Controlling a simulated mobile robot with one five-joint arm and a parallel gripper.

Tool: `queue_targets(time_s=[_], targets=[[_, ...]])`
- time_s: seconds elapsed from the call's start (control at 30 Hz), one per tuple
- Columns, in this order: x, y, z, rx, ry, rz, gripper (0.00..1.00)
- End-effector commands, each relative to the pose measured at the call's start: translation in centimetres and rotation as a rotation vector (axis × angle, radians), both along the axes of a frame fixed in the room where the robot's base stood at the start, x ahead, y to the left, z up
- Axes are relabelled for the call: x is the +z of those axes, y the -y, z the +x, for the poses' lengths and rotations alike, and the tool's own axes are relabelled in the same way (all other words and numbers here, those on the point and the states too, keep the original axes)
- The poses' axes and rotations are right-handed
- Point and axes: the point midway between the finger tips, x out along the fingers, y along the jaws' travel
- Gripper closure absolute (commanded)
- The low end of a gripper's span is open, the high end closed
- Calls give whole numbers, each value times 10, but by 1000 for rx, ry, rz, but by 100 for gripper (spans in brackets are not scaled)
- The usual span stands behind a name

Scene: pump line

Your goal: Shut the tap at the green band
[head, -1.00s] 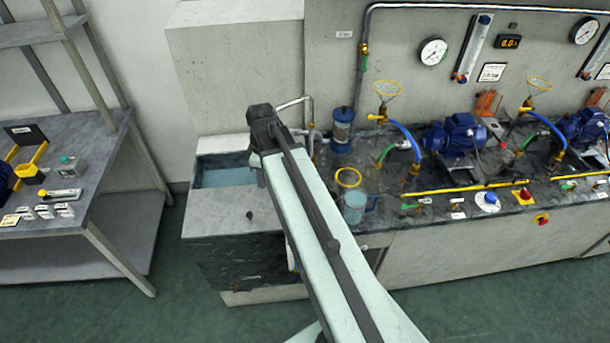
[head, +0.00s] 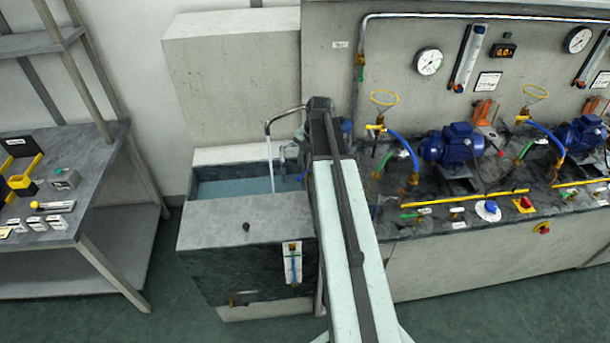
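A white sight gauge (head: 292,264) with a blue column is on the tank's dark front. I cannot make out a green band on it at this size. My arm reaches up to the tap's right side and hides the tap's body and handle. A small grey shape beside the arm's end may be part of my gripper; its fingers cannot be made out.
The pump bench runs to the right, with a blue pump (head: 453,143), a blue hose (head: 404,142) and a yellow ring handle (head: 384,98). A shelf table (head: 100,150) with small items stands at left. Green floor lies clear between table and tank.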

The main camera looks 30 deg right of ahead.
Motion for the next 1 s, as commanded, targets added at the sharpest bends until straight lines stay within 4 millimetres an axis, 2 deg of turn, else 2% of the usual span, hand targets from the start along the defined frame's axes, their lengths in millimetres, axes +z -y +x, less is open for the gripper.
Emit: queue_targets(time_s=[0.03,0.23,0.53,0.63,0.67,1.0], targets=[[-19,0,2,0,0,0,69],[-47,-2,8,-2,0,0,69],[-46,-3,8,-3,0,1,69],[-46,-3,8,-3,0,1,97],[-46,-3,8,-3,0,1,100],[-46,-2,8,-3,0,0,100]])
